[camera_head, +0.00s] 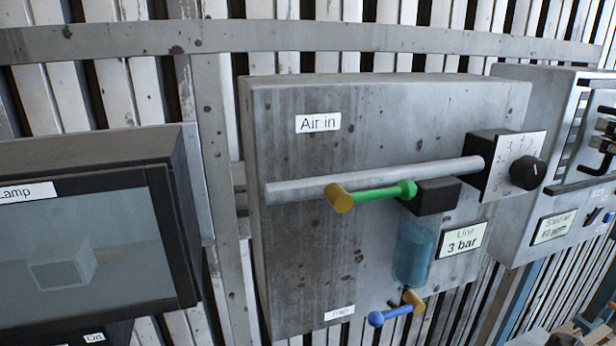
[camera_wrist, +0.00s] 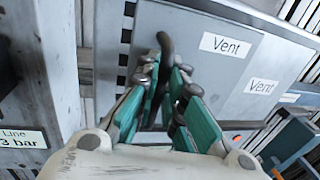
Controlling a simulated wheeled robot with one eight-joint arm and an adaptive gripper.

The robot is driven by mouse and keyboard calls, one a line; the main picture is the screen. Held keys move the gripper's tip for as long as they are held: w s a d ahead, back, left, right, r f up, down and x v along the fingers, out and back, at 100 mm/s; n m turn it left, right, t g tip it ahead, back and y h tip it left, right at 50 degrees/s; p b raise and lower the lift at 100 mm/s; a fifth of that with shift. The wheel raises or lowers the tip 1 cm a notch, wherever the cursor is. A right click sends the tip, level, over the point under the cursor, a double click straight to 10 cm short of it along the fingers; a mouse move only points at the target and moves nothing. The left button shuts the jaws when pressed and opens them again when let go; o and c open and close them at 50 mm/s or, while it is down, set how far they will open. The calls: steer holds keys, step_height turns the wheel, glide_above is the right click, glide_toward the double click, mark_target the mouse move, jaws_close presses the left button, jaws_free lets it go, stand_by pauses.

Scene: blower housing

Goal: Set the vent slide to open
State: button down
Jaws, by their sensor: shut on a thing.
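In the wrist view, the dark curved handle (camera_wrist: 165,43) of the vent slide stands out from a grey panel (camera_wrist: 195,24). My gripper (camera_wrist: 167,70) has its teal-padded fingers around this handle and is shut on it. The fingers hide the handle's lower part. A white label reading "Vent" (camera_wrist: 228,44) is right of the handle, and a second "Vent" label (camera_wrist: 262,86) is lower right. Dark slots (camera_wrist: 126,35) show left of the handle. The slide's open or shut mark cannot be read. I cannot clearly make out my gripper in the head view.
In the head view, an "Air in" box (camera_head: 400,110) carries a pipe, a green-and-yellow lever (camera_head: 375,194), a blue lever (camera_head: 395,312) and a black knob (camera_head: 527,172). A louvred box (camera_head: 540,195) is at the right edge.

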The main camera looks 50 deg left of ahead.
steer(key=w+d, duration=0.2)
steer(key=w, duration=0.4)
steer(key=w+d+b, duration=0.1)
steer(key=w+d, duration=0.1)
steer(key=w, duration=0.5)
steer(key=shift+d, duration=0.3)
steer(key=c, duration=2.1)
jaws_free()
steer(key=shift+o, duration=0.5)
steer(key=shift+w+d, duration=0.1)
steer(key=shift+d, duration=0.15)
steer(key=shift+a, duration=0.15)
